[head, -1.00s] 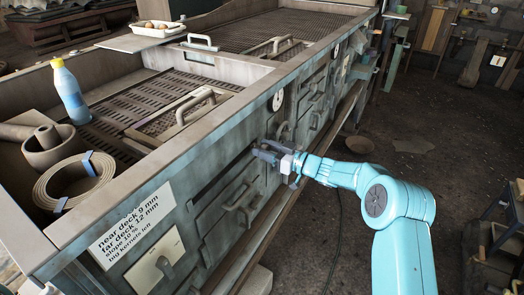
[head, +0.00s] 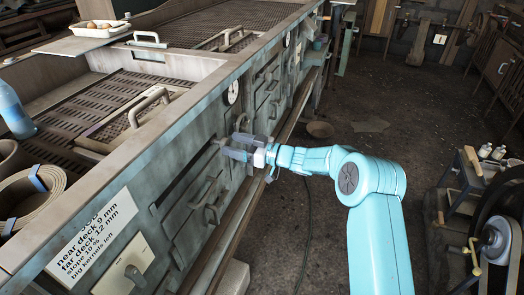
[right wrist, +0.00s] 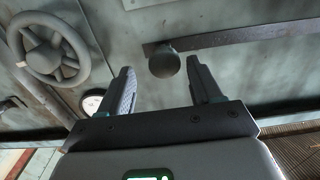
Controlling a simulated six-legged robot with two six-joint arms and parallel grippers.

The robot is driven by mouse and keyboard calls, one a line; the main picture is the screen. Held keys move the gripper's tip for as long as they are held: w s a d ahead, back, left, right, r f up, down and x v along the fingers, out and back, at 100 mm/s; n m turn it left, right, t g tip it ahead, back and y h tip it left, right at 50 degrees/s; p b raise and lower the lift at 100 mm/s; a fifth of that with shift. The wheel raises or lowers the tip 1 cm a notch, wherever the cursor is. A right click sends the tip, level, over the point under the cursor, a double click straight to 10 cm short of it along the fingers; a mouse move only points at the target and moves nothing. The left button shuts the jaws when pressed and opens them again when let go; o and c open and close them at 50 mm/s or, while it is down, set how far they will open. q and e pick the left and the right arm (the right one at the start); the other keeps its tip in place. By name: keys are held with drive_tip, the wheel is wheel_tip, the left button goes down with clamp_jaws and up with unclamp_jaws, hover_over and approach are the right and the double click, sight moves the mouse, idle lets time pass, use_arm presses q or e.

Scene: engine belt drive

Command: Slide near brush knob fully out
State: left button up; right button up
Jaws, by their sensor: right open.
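The near brush knob (right wrist: 164,63) is a dark round knob against a long dark bar on the machine's grey-green side. In the right wrist view it appears between the tips of my open right gripper (right wrist: 161,72), with a gap on each side. I cannot tell whether the fingers reach around it in depth. In the head view, my right gripper (head: 236,146) points left at the machine's front side, below the round dial. The knob is hard to make out there. My left gripper is not in view.
A handwheel (right wrist: 50,52) sits left of the knob. The machine's side carries a dial (head: 233,91) and several bar handles (head: 208,211). A blue bottle (head: 13,110) and a coiled belt (head: 38,192) lie on the near deck.

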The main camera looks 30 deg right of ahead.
drive_tip(key=v, duration=1.3)
drive_tip(key=shift+b, duration=0.4)
drive_tip(key=s+a+f+m+g+h+p, duration=0.1)
drive_tip(key=s+a+f+m+g+h, duration=0.2)
drive_tip(key=a+f, duration=0.6)
drive_tip(key=s+a+f+m+g+h+p, duration=0.1)
drive_tip(key=s+a+f+m+h+p, duration=0.15)
drive_tip(key=a+f+m, duration=0.6)
drive_tip(key=s+a+f+g, duration=0.2)
drive_tip(key=s+f+g, duration=0.1)
drive_tip(key=s, duration=0.5)
drive_tip(key=s+a+f+n+g+h, duration=0.1)
drive_tip(key=s+a+f+g, duration=0.1)
drive_tip(key=s, duration=0.6)
drive_tip(key=s+a+f+n+g, duration=0.1)
drive_tip(key=s+a+f+g, duration=0.2)
drive_tip(key=s, duration=0.5)
wheel_tip(320, 180, down, 2)
drive_tip(key=shift+g, duration=0.9)
